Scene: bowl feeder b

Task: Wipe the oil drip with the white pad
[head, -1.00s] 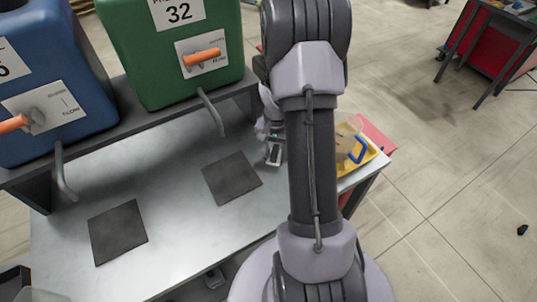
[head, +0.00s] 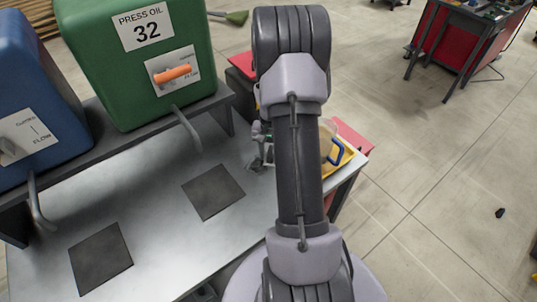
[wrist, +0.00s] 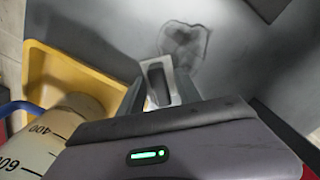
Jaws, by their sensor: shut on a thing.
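My gripper (wrist: 157,98) is shut on a pale, block-like piece, the white pad (wrist: 156,68), with a dark recess in its upper face. The oil drip (wrist: 184,40) is a thin grey patch with a dark uneven outline on the metal bench top, right by the pad's far end in the wrist view. I cannot tell whether the pad touches the bench. In the head view my gripper (head: 262,150) is small and partly hidden behind my arm, over the bench right of the nearer dark mat (head: 213,192).
A yellow tray (wrist: 38,62) with a graduated jug (wrist: 55,140) stands close left of my gripper in the wrist view. A green press oil tank (head: 135,60) and a blue tank (head: 35,100) stand on a shelf, their spouts over dark mats. Bare bench lies between the mats.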

